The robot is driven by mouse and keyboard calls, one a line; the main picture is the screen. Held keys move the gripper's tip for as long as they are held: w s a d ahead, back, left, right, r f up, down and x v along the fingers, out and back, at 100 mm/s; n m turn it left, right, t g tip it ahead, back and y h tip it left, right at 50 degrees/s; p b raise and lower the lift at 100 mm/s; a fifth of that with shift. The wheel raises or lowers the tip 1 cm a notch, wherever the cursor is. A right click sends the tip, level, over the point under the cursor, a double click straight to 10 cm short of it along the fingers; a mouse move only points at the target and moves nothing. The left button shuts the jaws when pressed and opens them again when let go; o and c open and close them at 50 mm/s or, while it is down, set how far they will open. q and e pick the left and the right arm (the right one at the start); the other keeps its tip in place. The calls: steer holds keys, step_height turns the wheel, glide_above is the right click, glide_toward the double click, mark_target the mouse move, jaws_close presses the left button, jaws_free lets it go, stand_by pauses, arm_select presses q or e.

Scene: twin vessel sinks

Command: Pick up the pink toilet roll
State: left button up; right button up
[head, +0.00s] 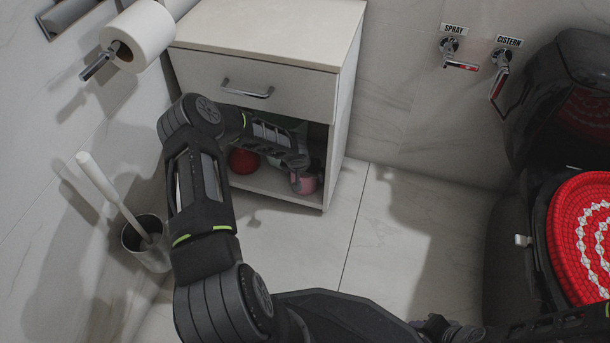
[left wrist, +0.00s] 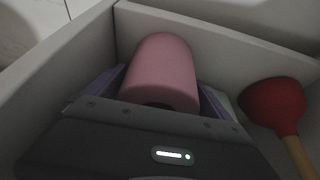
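The pink toilet roll (head: 307,184) is in the open lower compartment of the white cabinet, near its right front edge. In the left wrist view the roll (left wrist: 162,72) lies between the two fingers of my left gripper (left wrist: 160,88). The fingers are spread on either side of it, with no clear grip on it. In the head view my left gripper (head: 297,170) reaches into the compartment and partly covers the roll. My right gripper is not in view; only part of that arm shows at the lower right.
A red plunger (left wrist: 275,105) is beside the roll; its red cup (head: 243,161) shows in the compartment. The cabinet (head: 262,65) has a closed drawer above. A white roll (head: 140,35) hangs on the left wall over a toilet brush (head: 110,190). A toilet (head: 535,225) stands right.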

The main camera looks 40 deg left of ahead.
arm_select(q)
steer(key=c, duration=1.2)
steer(key=shift+r, duration=0.15)
